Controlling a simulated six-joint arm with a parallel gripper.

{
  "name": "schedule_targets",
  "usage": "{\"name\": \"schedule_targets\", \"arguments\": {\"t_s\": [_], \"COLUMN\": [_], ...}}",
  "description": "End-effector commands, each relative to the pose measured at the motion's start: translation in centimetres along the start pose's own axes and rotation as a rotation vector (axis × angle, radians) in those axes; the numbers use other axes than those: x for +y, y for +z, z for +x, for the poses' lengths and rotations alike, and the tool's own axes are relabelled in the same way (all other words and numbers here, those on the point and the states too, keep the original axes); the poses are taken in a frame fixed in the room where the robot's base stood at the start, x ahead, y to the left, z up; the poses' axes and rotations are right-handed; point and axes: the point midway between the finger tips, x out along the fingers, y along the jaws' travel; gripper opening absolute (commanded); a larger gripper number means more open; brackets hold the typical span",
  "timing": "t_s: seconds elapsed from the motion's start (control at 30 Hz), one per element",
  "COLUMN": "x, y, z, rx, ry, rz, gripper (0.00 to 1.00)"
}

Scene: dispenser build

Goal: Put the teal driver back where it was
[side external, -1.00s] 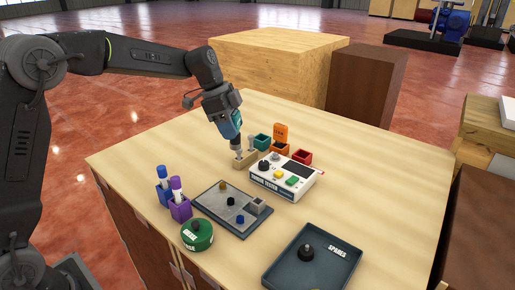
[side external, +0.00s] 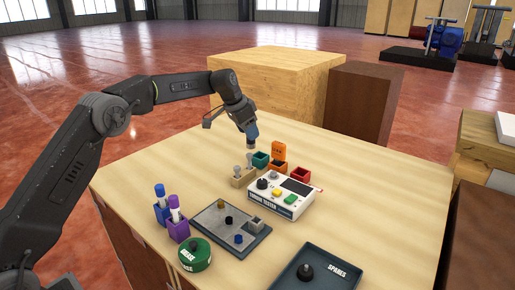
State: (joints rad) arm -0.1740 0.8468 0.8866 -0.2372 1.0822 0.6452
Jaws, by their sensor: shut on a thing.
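My gripper (side external: 247,122) is shut on the blue-teal driver (side external: 252,133), which hangs grey end down. The driver is above and slightly behind the small wooden block (side external: 241,178), apart from it. Two grey knob-topped pieces stand upright in the block, a front one (side external: 237,170) and a rear one (side external: 249,159). The upper part of the driver is partly hidden by my gripper.
A teal bin (side external: 261,160), orange bin (side external: 278,167) and red bin (side external: 300,175) stand close behind the white tester (side external: 283,203). In front are a grey board (side external: 210,218), marker holders (side external: 178,231), a green tin (side external: 195,255) and a dark tray (side external: 340,283).

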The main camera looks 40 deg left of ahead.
Motion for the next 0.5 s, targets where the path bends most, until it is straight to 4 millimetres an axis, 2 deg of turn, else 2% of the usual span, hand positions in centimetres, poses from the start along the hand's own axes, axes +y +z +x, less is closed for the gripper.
{"name": "schedule_targets", "arguments": {"t_s": [0.1, 0.23, 0.5], "x": [1.2, 1.7, 1.8], "y": [-1.0, -1.5, -0.3], "z": [1.7, 2.4, 5.5], "rx": [0.001, 0.002, 0.000], "ry": [0.000, 0.000, 0.000], "rz": [0.002, 0.001, 0.000], "gripper": [0.11, 0.11, 0.11]}}
